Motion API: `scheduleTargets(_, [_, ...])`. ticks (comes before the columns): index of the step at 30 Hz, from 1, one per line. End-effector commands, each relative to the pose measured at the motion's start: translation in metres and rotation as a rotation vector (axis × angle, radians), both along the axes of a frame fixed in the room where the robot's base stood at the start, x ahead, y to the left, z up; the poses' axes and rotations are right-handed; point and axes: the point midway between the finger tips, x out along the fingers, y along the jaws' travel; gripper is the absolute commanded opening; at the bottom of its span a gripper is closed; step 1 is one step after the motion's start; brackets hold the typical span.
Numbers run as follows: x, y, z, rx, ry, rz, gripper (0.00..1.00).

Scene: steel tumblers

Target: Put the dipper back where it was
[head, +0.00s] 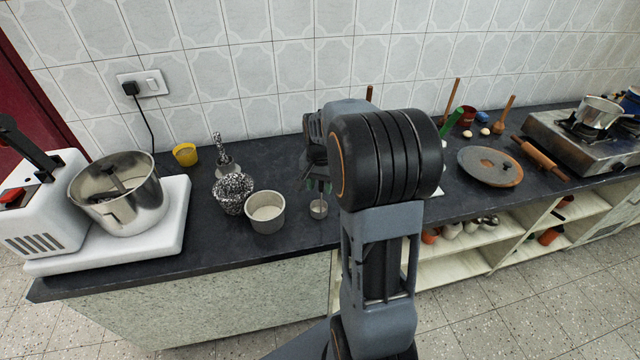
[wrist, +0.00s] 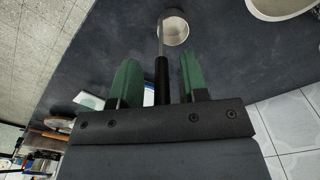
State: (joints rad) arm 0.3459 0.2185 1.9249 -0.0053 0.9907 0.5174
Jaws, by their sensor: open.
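The dipper (head: 318,209) is a small metal cup with a thin upright handle, and it appears to stand on the dark counter. The wrist view shows its pale round cup (wrist: 173,28) and its rod, which ends in a black grip (wrist: 162,80). My gripper (wrist: 158,60) is open, with one green finger on each side of the handle and gaps between. In the head view my gripper (head: 318,185) is right above the cup, partly hidden by my arm. The upper handle is hidden there.
A round pale tin (head: 265,214) and a speckled dark bowl (head: 232,195) stand close left of the dipper. A yellow cup (head: 185,155) is behind them. A mixer bowl (head: 120,195) stands far left. A flat round pan (head: 490,167) and rolling pin (head: 540,158) lie right.

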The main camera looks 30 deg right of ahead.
Motion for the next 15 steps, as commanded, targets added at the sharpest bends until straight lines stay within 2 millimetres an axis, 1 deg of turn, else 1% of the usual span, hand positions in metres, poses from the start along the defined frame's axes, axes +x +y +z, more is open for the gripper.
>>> scheduleTargets(5, [0.001,0.000,0.023,-0.002,-0.006,0.000,0.41])
scheduleTargets(12, [0.000,0.000,0.070,-0.002,-0.006,0.000,0.41])
scheduleTargets(15, [0.000,0.000,0.087,-0.002,-0.004,0.000,0.41])
